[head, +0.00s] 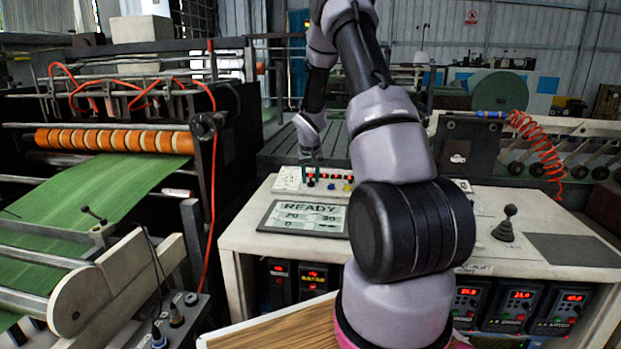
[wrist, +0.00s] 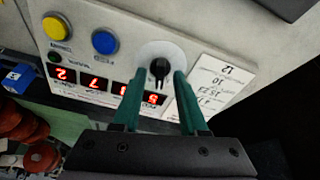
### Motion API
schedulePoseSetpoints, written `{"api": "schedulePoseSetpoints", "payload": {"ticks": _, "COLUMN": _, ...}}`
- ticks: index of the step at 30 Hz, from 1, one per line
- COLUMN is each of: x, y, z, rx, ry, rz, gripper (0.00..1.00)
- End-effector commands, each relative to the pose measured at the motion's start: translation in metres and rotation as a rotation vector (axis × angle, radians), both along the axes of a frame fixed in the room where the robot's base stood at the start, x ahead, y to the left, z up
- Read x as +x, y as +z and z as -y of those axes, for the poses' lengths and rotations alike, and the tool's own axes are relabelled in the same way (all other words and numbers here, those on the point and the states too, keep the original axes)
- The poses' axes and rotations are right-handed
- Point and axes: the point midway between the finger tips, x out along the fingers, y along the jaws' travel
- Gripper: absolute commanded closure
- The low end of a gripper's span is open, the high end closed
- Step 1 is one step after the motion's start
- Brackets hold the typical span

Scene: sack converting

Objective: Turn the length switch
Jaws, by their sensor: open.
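The length switch is a black rotary knob (wrist: 159,70) on a pale round plate in the wrist view. It sits on a light panel (wrist: 215,60) beside a row of red digits. My gripper (wrist: 153,78) is open, its two green fingers pointing at the panel with the knob between and just beyond the tips. I cannot tell whether the fingers touch the knob. In the head view my gripper (head: 311,176) is over the small button panel (head: 290,182) at the back of the console, and the knob is hidden there.
A yellow button (wrist: 57,26) and a blue button (wrist: 104,41) sit left of the knob. A label card (wrist: 217,84) is on its right. In the head view, a READY screen (head: 303,217) and a black joystick (head: 505,223) are on the console.

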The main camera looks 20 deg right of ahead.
Motion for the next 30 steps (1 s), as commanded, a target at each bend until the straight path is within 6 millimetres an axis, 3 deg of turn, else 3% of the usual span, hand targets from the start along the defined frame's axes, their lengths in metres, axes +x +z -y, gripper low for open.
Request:
{"api": "schedulePoseSetpoints", "payload": {"ticks": 2, "x": 0.0000, "y": 0.0001, "z": 0.0000, "rx": 0.000, "ry": 0.000, "rz": 0.000, "gripper": 0.57}}
{"api": "schedulePoseSetpoints", "payload": {"ticks": 6, "x": -0.0001, "y": 0.0001, "z": -0.0002, "rx": 0.000, "ry": 0.000, "rz": 0.000, "gripper": 1.00}}
{"api": "schedulePoseSetpoints", "payload": {"ticks": 17, "x": -0.0005, "y": 0.0002, "z": 0.0001, "rx": -0.004, "ry": 0.025, "rz": -0.004, "gripper": 1.00}}
{"api": "schedulePoseSetpoints", "payload": {"ticks": 30, "x": -0.0008, "y": 0.0002, "z": 0.0013, "rx": -0.053, "ry": 0.282, "rz": -0.037, "gripper": 1.00}}
